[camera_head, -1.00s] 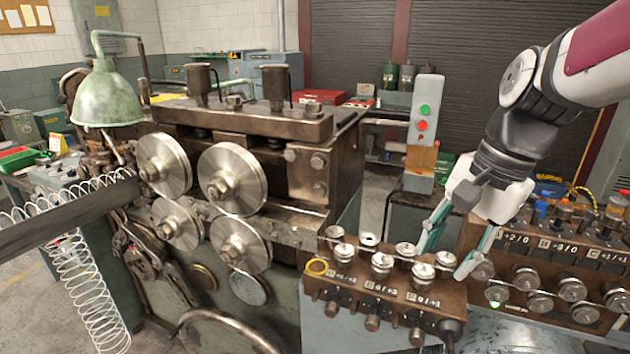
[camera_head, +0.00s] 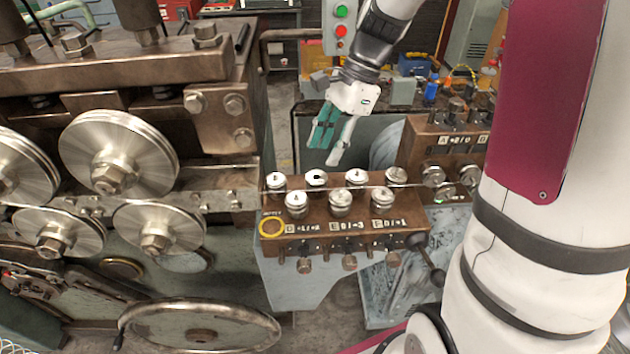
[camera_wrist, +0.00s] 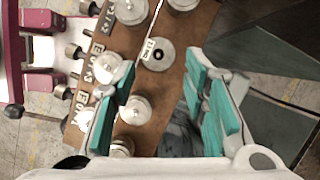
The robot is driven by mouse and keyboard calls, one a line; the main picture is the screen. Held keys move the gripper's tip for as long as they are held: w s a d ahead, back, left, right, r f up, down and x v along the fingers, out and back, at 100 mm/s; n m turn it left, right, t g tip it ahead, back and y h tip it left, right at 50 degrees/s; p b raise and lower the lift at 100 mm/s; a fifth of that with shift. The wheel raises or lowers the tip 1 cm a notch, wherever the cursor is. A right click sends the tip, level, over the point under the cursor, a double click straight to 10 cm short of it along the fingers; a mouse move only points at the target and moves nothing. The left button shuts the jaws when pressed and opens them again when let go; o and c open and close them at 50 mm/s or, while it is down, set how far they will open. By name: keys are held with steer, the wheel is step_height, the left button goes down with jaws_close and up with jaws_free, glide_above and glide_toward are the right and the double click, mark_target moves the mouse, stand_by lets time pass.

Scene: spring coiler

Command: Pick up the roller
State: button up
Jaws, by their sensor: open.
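Several silvery metal rollers stand in two rows on a brown block (camera_head: 350,226). In the head view one back-row roller (camera_head: 316,178) has a dark hole in its top; others are the front middle roller (camera_head: 340,203) and the back right roller (camera_head: 397,177). My gripper (camera_head: 330,150), with teal finger pads, is open and empty, above and behind the back row, pointing down. In the wrist view my gripper (camera_wrist: 158,78) has its fingers apart, with the dark-holed roller (camera_wrist: 158,55) showing between and just beyond the tips. Another roller (camera_wrist: 137,110) shows beside the left finger.
A large machine with shiny feed wheels (camera_head: 118,153) stands left of the block. A second brown block (camera_head: 445,140) with rollers stands at the right. A thin wire runs across the block between the rows. A post with green and red buttons (camera_head: 340,28) stands behind.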

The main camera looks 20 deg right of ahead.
mark_target(317, 178)
steer(key=x, duration=0.3)
steer(key=shift+s, duration=0.1)
steer(key=x, duration=0.1)
steer(key=p+x, duration=0.1)
steer(key=x, duration=0.2)
steer(key=shift+s+d+f, duration=0.1)
steer(key=shift+d+f, duration=0.1)
steer(key=shift+f, duration=0.15)
steer(key=shift+a+f, duration=0.2)
steer(key=shift+f, duration=0.25)
jaws_close()
steer(key=shift+r, duration=0.1)
